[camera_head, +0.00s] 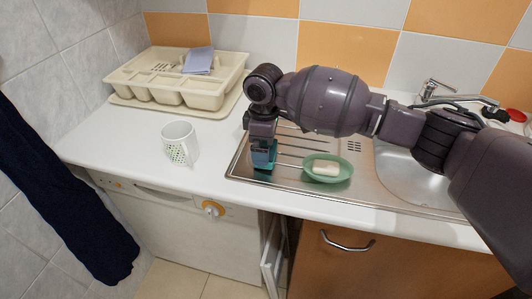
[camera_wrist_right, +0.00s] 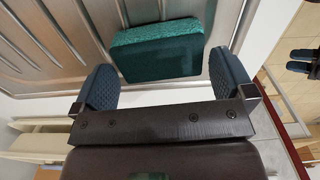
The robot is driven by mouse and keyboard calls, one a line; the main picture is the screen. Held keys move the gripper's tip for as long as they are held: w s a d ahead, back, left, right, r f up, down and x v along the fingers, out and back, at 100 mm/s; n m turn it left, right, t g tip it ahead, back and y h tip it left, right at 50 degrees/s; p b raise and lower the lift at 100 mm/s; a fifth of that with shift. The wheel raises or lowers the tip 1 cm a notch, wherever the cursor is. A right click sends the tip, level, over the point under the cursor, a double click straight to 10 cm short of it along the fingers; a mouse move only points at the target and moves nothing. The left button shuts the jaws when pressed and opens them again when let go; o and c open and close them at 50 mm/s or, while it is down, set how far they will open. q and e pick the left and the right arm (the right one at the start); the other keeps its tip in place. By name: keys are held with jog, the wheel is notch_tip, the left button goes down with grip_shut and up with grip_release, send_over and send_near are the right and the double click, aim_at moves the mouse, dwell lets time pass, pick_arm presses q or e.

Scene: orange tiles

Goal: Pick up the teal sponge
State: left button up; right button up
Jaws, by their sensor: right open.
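The teal sponge (camera_wrist_right: 158,50) lies on the ribbed steel drainboard in the right wrist view, ahead of my right gripper (camera_wrist_right: 163,88). The gripper's two dark fingers are spread apart, and the sponge appears between and beyond them. In the head view my right gripper (camera_head: 263,155) points down over the left end of the drainboard. A bit of teal shows at its fingers there, but the sponge is mostly hidden by the gripper. I cannot tell whether the fingers touch it. My left gripper does not show.
A green dish (camera_head: 339,172) with a pale soap bar (camera_head: 325,168) is just right of the gripper. A white mug (camera_head: 180,143) stands left on the counter. A beige dish rack (camera_head: 205,99) is behind it. The sink basin (camera_head: 402,176) and tap (camera_head: 432,87) are at right.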

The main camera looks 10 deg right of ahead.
notch_tip(320, 180, down, 2)
jog(key=shift+f, duration=0.25)
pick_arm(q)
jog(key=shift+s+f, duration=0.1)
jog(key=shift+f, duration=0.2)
pick_arm(e)
jog(key=shift+c, duration=0.2)
jog(key=c, duration=0.6)
jog(key=shift+r, duration=0.1)
pick_arm(q)
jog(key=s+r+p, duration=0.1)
jog(key=p, duration=0.1)
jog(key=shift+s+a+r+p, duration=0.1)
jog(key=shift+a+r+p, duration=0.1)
jog(key=shift+p, duration=0.1)
pick_arm(e)
notch_tip(320, 180, up, 20)
